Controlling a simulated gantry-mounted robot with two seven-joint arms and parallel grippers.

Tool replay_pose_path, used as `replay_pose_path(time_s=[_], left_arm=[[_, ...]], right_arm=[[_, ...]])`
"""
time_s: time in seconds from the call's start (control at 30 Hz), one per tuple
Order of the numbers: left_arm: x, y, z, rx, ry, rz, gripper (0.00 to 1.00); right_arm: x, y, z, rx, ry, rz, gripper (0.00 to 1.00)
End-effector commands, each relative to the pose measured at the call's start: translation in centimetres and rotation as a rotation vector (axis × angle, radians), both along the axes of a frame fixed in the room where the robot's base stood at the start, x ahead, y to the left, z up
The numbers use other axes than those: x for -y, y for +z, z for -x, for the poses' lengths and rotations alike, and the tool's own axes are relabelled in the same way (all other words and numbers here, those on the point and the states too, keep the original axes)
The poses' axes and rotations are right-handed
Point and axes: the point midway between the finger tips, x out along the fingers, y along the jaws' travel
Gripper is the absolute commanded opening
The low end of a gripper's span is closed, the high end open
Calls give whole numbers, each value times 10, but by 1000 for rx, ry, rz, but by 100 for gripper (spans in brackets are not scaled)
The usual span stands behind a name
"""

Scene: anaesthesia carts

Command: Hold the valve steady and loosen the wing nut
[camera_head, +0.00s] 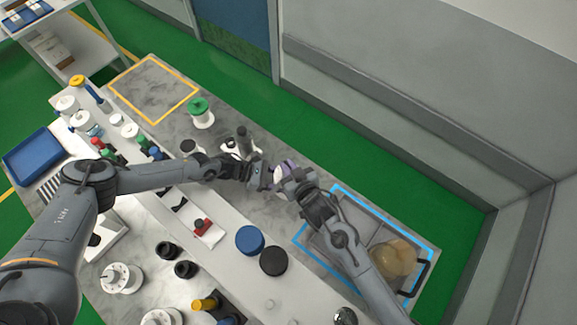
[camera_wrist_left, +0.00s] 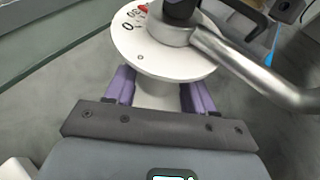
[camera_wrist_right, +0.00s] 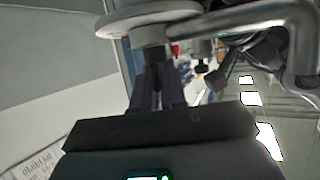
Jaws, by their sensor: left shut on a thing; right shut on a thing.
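The valve has a white round dial (camera_wrist_left: 160,45) with numbers and a red mark, a grey hub and a curved metal pipe (camera_wrist_left: 255,65). A small white part of the valve (camera_head: 279,175) shows between the arms in the head view. My left gripper (camera_wrist_left: 160,97) is shut on the white valve body, its purple fingers on either side below the dial. My right gripper (camera_wrist_right: 157,88) is shut on a dark piece (camera_wrist_right: 154,62) at the grey hub, apparently the wing nut. Its wing shape is hidden by the fingers. In the head view, the grippers (camera_head: 259,177) meet from opposite sides.
A blue-outlined tray area (camera_head: 345,189) holding a yellowish bag (camera_head: 394,258) lies to the right. A green-topped spool (camera_head: 200,112) stands behind my left arm. Blue (camera_head: 249,239) and black (camera_head: 273,261) discs lie in front. The yellow-outlined area (camera_head: 152,88) is clear.

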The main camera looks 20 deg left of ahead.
Motion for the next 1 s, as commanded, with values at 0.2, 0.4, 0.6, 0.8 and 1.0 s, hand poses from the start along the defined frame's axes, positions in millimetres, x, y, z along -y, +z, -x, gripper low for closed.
replay_pose_path(time_s=[0.2, 0.4, 0.6, 0.8, 1.0], left_arm=[[1, 0, 0, 1, -1, 1, 2], [1, 0, 0, 1, -1, 1, 2], [1, 0, 0, 0, -1, 1, 2], [0, 0, 0, 0, -1, 1, 2], [0, 0, 0, 0, -1, 1, 2]], right_arm=[[1, 0, 0, -1, 61, -1, 0], [1, 0, 0, -1, 61, -1, 0], [1, 0, 0, -1, 61, -1, 33], [1, 0, 0, -2, 61, 0, 33], [4, 1, 3, -3, 60, 0, 33]])
